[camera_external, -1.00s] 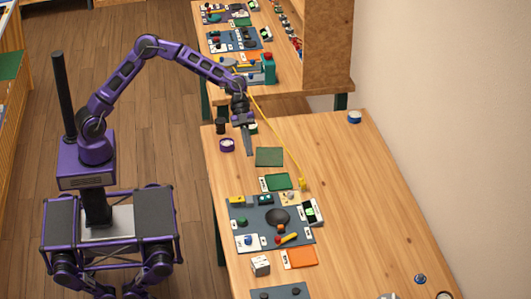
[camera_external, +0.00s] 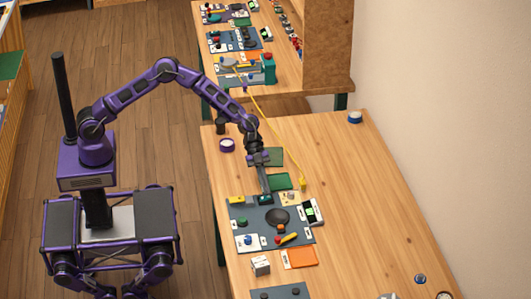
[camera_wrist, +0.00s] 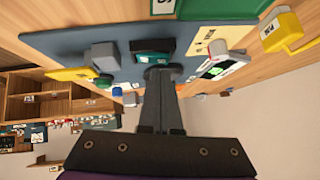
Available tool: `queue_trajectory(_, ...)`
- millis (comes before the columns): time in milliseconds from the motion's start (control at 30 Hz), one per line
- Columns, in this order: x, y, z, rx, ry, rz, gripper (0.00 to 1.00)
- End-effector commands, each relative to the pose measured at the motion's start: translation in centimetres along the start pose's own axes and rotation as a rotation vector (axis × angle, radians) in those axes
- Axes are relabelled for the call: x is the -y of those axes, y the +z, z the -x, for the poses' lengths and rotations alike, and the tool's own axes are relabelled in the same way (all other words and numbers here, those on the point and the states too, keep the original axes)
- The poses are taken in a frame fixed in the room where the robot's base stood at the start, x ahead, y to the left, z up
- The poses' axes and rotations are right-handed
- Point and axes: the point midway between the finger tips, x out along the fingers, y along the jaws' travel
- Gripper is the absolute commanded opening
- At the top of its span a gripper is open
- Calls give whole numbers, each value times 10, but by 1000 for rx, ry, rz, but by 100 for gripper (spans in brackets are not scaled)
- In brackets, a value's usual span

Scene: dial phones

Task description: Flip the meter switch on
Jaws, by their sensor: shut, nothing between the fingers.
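A blue-grey board (camera_external: 240,208) lies on the wooden table and carries several controls. A small dark teal rocker-like block (camera_external: 265,200) sits at the board's far edge; the wrist view shows it too (camera_wrist: 152,46). I cannot tell for sure that it is the meter switch. A white meter with a lit green screen (camera_external: 312,212) stands at the board's right edge, also in the wrist view (camera_wrist: 220,67). My gripper (camera_external: 266,190) is shut and empty, pointing down close to the teal block. In the wrist view its fingertips (camera_wrist: 160,72) overlap the block's edge; contact is unclear.
A yellow plug (camera_external: 303,184) with a cable stands right of my gripper. A black dome (camera_external: 278,217) lies farther along the board.

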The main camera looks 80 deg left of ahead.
Motion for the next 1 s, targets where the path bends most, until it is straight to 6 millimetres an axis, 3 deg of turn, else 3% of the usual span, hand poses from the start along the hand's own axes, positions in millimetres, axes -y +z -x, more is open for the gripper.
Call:
queue_trajectory(533, 2, 5, -5, -2, 11, 12, 0)
queue_trajectory(1000, 7, 19, -18, 3, 199, 197, 0)
